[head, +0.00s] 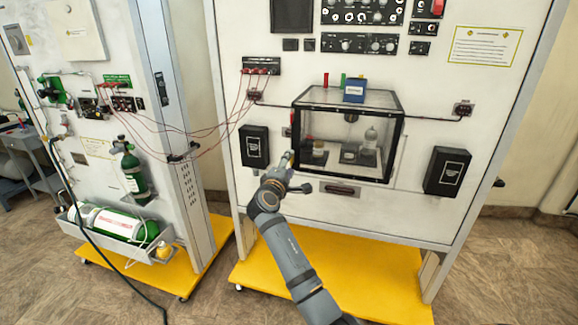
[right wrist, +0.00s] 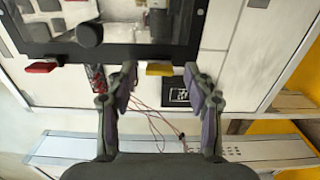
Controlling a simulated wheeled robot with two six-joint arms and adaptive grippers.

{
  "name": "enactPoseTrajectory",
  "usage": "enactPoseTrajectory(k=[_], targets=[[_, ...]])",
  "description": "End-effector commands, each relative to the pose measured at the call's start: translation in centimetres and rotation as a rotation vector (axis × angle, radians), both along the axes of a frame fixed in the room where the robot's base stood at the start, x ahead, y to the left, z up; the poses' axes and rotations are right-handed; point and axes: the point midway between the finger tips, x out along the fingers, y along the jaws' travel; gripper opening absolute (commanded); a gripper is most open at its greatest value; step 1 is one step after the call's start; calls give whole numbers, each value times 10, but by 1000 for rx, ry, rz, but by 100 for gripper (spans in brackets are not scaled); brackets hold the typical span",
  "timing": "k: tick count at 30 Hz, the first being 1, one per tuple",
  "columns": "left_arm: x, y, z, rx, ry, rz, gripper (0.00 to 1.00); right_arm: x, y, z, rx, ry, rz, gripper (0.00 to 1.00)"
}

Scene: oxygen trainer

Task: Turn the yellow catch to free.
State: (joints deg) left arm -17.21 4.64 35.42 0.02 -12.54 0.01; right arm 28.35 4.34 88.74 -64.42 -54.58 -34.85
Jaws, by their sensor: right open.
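The yellow catch (right wrist: 160,69) shows in the right wrist view as a small block on the edge of the chamber's black frame (right wrist: 140,52). My right gripper (right wrist: 160,80) is open, with one finger on each side of the catch in the picture. I cannot tell whether either finger touches it. In the head view my right gripper (head: 289,163) is at the lower left edge of the clear chamber (head: 350,105), and I cannot make out the catch there. My left gripper is not in view.
A red catch (right wrist: 41,67) sits on the same frame edge. A black box (head: 255,147) is mounted left of the chamber. Thin red hoses (head: 215,130) run to the left panel, where a green cylinder (head: 133,172) hangs. Yellow bases (head: 330,280) stand below the panels.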

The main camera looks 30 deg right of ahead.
Motion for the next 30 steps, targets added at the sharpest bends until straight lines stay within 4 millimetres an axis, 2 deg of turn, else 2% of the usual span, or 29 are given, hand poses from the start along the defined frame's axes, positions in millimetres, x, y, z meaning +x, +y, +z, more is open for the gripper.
enactPoseTrajectory(k=[12,30], targets=[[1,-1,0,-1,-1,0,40,-43,52,-2,4,1,2,53],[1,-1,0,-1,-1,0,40,-47,56,-4,3,5,4,53]])
